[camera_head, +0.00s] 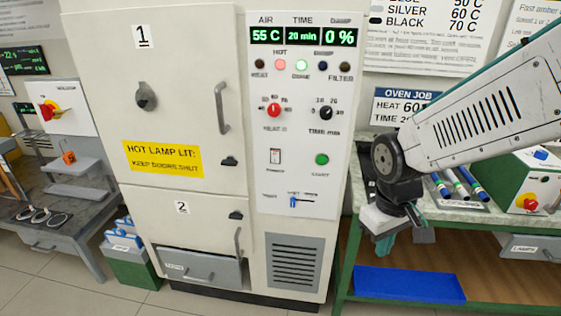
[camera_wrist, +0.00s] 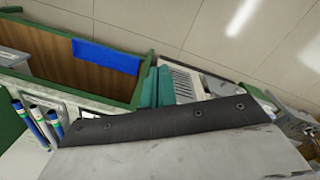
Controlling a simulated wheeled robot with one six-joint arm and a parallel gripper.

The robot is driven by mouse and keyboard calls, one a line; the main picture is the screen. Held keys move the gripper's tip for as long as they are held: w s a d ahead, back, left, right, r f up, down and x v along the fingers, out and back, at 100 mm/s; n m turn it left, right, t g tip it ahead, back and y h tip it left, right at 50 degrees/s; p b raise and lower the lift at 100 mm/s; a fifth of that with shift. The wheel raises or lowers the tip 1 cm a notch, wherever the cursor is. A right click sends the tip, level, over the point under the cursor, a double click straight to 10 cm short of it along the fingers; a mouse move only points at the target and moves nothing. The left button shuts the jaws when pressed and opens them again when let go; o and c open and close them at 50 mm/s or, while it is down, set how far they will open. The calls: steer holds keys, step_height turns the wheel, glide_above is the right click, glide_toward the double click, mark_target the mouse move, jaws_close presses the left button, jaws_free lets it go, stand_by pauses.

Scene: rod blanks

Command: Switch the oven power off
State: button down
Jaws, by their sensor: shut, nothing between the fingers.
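The tall white oven (camera_head: 90,60) stands in the middle of the head view. Its control panel (camera_head: 300,180) is on the right side. A small rocker switch (camera_head: 275,156) sits low on the panel, with a label under it too small to read surely; I cannot tell its position. A round green START button (camera_head: 322,159) is to its right. The displays read 55 C, 20 min and 0 %. The HOT lamp (camera_head: 280,65) glows pink-red and the DONE lamp (camera_head: 301,65) glows pale green. My gripper (camera_head: 386,245) is shut and empty, pointing down to the right of the oven, apart from the panel.
A yellow sign (camera_head: 163,159) on door 1 says to keep doors shut while the hot lamp is lit. A blue-handled slider (camera_head: 293,202) is below the switch. A bench with blue-ended rods (camera_head: 459,185) and a blue tray (camera_head: 410,284) stands at right.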

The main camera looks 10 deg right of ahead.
steer(key=w+a+f+n+t+y, duration=0.1)
steer(key=w+a+f+n+t, duration=0.25)
steer(key=w+f+n, duration=0.45)
steer(key=w+a+f+n+t+y, duration=0.2)
steer(key=w+f+n+t, duration=0.15)
steer(key=w+f, duration=0.45)
steer(key=w+a+r+n+t+y, duration=0.3)
steer(key=r+n+t, duration=0.2)
steer(key=r, duration=0.2)
steer(key=w+a+r+n+t+y, duration=0.3)
steer(key=r+n+t, duration=0.2)
steer(key=r, duration=0.2)
steer(key=shift+w+r, duration=0.25)
steer(key=shift+w, duration=0.1)
steer(key=shift+a, duration=0.1)
